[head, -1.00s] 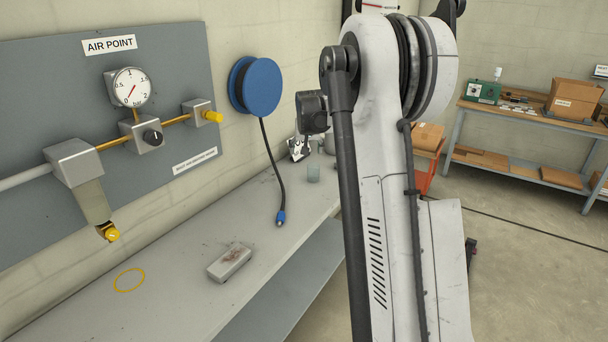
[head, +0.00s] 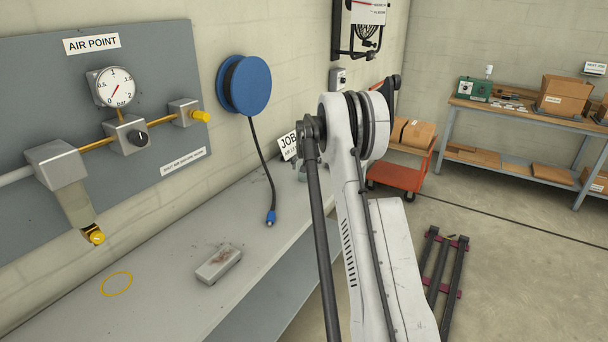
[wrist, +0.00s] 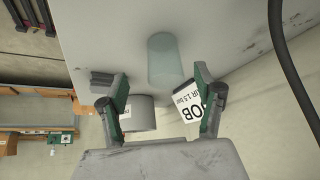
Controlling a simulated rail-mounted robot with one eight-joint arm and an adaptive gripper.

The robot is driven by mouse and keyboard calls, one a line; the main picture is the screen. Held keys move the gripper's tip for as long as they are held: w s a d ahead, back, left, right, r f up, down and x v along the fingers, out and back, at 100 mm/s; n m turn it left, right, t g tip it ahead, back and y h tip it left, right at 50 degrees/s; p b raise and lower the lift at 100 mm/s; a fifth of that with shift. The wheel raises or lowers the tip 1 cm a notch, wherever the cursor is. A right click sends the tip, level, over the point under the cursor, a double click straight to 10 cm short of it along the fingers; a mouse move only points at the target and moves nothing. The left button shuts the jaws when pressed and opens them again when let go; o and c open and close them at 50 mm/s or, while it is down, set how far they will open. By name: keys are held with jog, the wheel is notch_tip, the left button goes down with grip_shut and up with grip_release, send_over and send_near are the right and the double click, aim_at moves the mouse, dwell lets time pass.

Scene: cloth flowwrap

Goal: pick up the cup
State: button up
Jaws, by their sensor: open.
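The cup (wrist: 166,58) is a translucent, pale blue-green cylinder on the grey bench top in the wrist view. My gripper (wrist: 161,75) is open, with its two green-and-dark fingers spread to either side of the picture. The cup shows between and just beyond the fingertips, and nothing is held. I cannot tell how far the fingers are from the cup. In the head view, my arm hides the gripper and the cup.
A white JOB card (wrist: 189,106) stands near the right finger, and a grey cylindrical object (wrist: 140,114) near the left one. A blue-tipped hose (head: 270,216) hangs over the bench (head: 165,295). A grey block (head: 218,265) lies on the bench.

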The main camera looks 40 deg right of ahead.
jog(key=shift+x, duration=0.8)
jog(key=shift+w+d+f, duration=0.3)
jog(key=shift+w+f, duration=0.35)
jog(key=shift+f, duration=0.05)
jog(key=shift+w+d+f, duration=0.3)
jog(key=shift+w+f, duration=0.35)
jog(key=shift+f, duration=0.05)
jog(key=shift+w+d+f, duration=0.25)
jog(key=shift+w+f, duration=0.05)
jog(key=shift+f, duration=0.25)
jog(key=shift+c, duration=0.5)
jog(key=c, duration=1.1)
